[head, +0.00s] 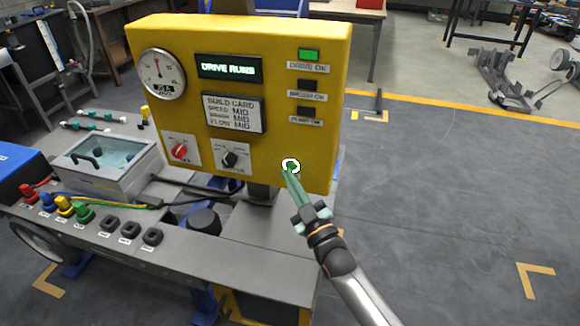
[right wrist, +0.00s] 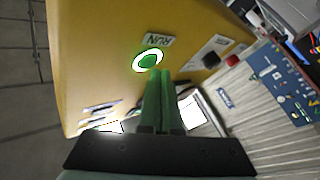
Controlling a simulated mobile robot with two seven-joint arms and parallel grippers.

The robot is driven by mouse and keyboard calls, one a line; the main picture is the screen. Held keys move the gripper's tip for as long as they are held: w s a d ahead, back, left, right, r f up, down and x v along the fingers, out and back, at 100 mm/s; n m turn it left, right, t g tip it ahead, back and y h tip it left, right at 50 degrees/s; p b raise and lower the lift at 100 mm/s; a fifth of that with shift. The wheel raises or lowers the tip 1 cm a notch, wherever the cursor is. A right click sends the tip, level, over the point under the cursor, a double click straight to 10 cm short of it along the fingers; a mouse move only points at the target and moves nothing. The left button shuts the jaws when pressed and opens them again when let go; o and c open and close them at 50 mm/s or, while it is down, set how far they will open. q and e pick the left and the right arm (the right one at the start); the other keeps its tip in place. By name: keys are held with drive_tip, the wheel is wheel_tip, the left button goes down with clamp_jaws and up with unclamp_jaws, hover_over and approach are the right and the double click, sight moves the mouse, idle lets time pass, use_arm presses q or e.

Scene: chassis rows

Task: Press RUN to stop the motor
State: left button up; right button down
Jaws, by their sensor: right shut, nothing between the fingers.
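The RUN button (head: 291,166) is a green button in a bright white ring, low on the right of the yellow panel (head: 285,60). It also shows in the right wrist view (right wrist: 148,60), beside its RUN label (right wrist: 159,41). My right gripper (head: 289,174) is shut and empty, with its green fingertips at the button's lower edge. I cannot tell whether they touch it. In the right wrist view the fingertips (right wrist: 160,72) are just below and right of the ring. The panel display (head: 227,68) reads DRIVE RUNS. My left gripper is not in view.
The panel also has a gauge (head: 162,74), a red knob (head: 180,151), a black knob (head: 231,158) and a lit green DRIVE OK lamp (head: 309,54). The grey bench (head: 180,255) carries a clear-lidded box (head: 105,163) and coloured plugs. Open floor lies to the right.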

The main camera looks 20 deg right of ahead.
drive_tip(key=shift+w, duration=0.1)
drive_tip(key=shift+w+d, duration=0.25)
drive_tip(key=shift+w, duration=0.05)
idle(0.5)
drive_tip(key=shift+s+a, duration=0.25)
drive_tip(key=shift+s, duration=0.15)
drive_tip(key=s+a+p, duration=0.3)
drive_tip(key=s, duration=0.2)
drive_tip(key=shift+a, duration=0.2)
